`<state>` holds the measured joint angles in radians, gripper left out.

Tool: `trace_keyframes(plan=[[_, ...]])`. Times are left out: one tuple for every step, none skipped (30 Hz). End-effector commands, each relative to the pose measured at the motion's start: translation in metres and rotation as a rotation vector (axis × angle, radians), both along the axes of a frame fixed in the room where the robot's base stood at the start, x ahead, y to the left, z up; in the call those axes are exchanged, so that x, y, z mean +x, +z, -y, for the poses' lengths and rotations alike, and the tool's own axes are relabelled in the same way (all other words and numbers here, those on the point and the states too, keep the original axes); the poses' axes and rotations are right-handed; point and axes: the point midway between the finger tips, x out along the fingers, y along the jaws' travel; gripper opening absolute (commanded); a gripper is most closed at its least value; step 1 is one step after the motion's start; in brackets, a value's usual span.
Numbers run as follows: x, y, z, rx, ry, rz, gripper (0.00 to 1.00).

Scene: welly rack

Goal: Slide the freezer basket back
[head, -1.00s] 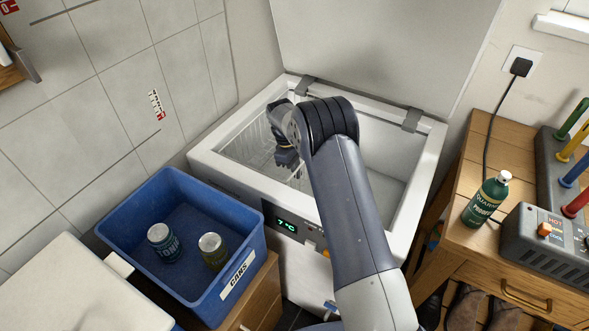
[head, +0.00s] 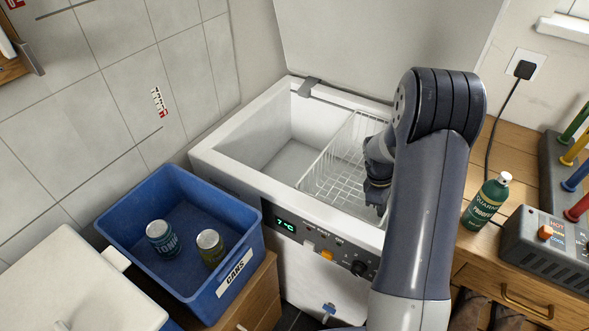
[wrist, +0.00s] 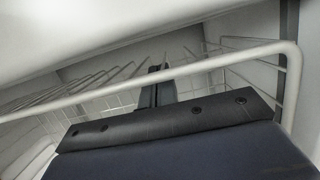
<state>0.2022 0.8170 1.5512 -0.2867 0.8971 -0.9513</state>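The white wire freezer basket (head: 335,178) is in the right part of the open chest freezer (head: 228,165). The left part of the freezer is empty. My gripper (head: 377,195) reaches down at the basket's right side, partly hidden behind my arm. In the wrist view, the basket's rim wire (wrist: 100,95) crosses in front of my gripper's dark fingers (wrist: 157,85), which look close together. I cannot see the rim held between them.
The freezer lid (head: 380,45) is up. A blue crate (head: 120,215) with two cans stands at the left front. A wooden bench (head: 505,125) with a green bottle (head: 487,200) and a grey device (head: 545,240) is close on the right.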

Motion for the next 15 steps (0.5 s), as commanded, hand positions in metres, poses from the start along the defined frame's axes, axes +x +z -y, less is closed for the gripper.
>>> trace_keyframes(plan=[[-0.005,0.0,0.006,0.0,-0.002,-0.002,0.0],[-0.007,0.0,0.009,0.0,-0.003,-0.002,0.0],[-0.009,0.0,0.013,0.0,-0.003,0.0,0.0],[-0.011,0.0,0.015,0.0,-0.002,0.0,0.0],[-0.012,0.0,0.016,0.001,-0.002,0.001,0.0],[-0.013,0.0,0.018,0.001,-0.001,0.001,0.0],[-0.014,0.0,0.02,0.0,-0.001,0.0,0.0],[-0.015,0.0,0.02,0.0,-0.001,0.0,0.0],[-0.016,0.0,0.021,0.0,-0.001,0.0,0.0],[-0.016,0.0,0.022,0.0,-0.001,-0.001,0.0],[-0.016,0.0,0.022,0.0,0.0,-0.001,0.0],[-0.016,0.0,0.023,-0.001,0.0,-0.002,0.0],[-0.017,0.0,0.023,-0.001,0.0,-0.002,0.0],[-0.017,0.0,0.023,-0.001,0.0,-0.002,0.0],[-0.017,0.0,0.023,-0.001,0.0,-0.003,0.0]])
